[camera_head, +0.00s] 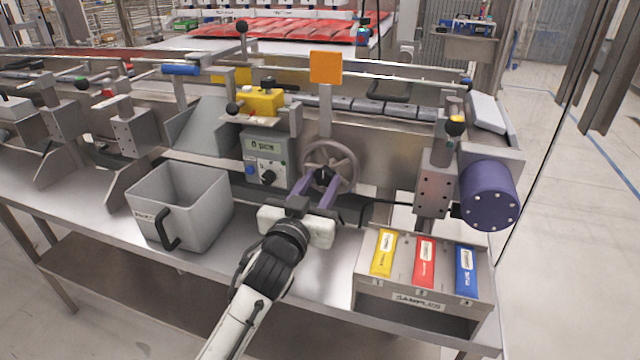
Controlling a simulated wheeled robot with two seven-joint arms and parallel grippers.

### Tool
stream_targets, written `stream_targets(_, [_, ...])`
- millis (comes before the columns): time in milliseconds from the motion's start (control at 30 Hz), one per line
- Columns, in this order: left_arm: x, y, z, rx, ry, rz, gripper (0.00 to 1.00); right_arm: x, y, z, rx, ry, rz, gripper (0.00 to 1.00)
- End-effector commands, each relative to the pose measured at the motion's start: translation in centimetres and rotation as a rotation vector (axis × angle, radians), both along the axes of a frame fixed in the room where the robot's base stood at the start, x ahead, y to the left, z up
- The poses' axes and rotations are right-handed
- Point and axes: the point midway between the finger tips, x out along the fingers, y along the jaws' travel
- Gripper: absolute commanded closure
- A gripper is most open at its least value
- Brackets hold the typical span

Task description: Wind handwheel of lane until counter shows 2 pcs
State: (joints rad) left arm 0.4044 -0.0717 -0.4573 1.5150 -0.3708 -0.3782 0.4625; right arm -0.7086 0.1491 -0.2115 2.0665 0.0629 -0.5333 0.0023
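The grey handwheel (350,165) stands upright at the middle of the bench, with a dark hub (322,174) at its centre. The counter box (264,158) is left of it, and its small display (263,146) appears to read 0 pcs. My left gripper (320,181) is in front of the wheel, its two purple fingers spread apart. Their tips are on either side of the hub; I cannot tell whether they touch it. The gripper body hides the lower part of the wheel's front. My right gripper is not in view.
A grey bin (185,190) with a black handle stands left of my arm. A samples rack (420,298) with yellow, red and blue packets is at the right front. A purple motor drum (487,194) sits behind it. An orange plate (326,67) rises above the wheel.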

Motion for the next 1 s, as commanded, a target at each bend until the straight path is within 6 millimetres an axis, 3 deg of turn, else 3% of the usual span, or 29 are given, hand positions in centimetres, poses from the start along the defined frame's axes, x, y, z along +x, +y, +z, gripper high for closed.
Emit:
stream_targets(367, [0.0,0.0,0.1,0.064,-0.021,-0.001,0.88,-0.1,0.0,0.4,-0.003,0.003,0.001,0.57])
stream_targets(1000, [0.0,0.0,0.1,0.537,-0.174,0.000,0.88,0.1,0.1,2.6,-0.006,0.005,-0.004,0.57])
